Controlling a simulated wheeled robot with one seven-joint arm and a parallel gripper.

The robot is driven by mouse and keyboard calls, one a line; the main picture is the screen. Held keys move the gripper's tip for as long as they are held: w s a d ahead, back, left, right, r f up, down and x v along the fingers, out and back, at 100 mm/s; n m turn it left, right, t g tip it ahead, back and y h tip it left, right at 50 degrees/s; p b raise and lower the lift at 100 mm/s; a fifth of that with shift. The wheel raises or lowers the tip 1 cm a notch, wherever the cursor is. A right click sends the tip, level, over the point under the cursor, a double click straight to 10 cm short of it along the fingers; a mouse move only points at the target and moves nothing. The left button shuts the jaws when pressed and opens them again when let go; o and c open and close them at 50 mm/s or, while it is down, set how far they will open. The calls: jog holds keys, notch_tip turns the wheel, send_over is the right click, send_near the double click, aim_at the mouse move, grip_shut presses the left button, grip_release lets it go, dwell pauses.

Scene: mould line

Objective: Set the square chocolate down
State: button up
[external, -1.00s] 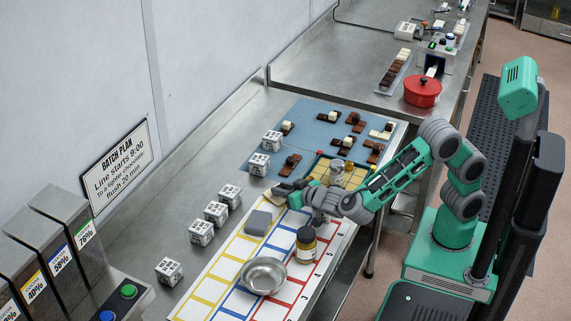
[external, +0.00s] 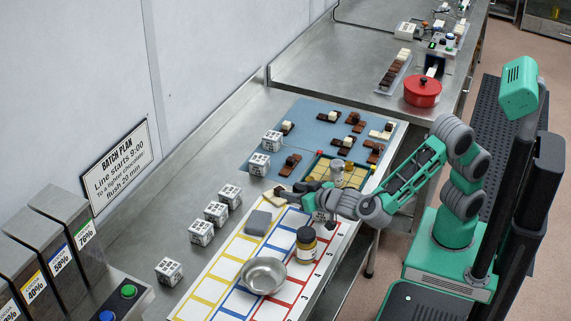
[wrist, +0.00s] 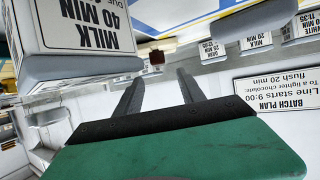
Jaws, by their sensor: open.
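My gripper (external: 281,193) is low over the far end of the white mat, fingers pointing left. In the wrist view its two dark fingers (wrist: 157,82) stand apart with a clear gap. A small brown block (wrist: 157,58), which looks like the square chocolate, shows just past the fingertips, in line with the gap. I cannot tell whether it touches a surface. In the external view it is too small to separate surely from the dark fingers.
A white label block (wrist: 85,30) looms close in the wrist view. The white mat (external: 215,290) with coloured grids holds a steel bowl (external: 264,276), a jar (external: 306,244) and a grey block (external: 258,223). Label cubes (external: 216,212) line the left. A blue mat (external: 310,112) with chocolates lies beyond.

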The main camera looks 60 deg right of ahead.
jog(key=v, duration=0.6)
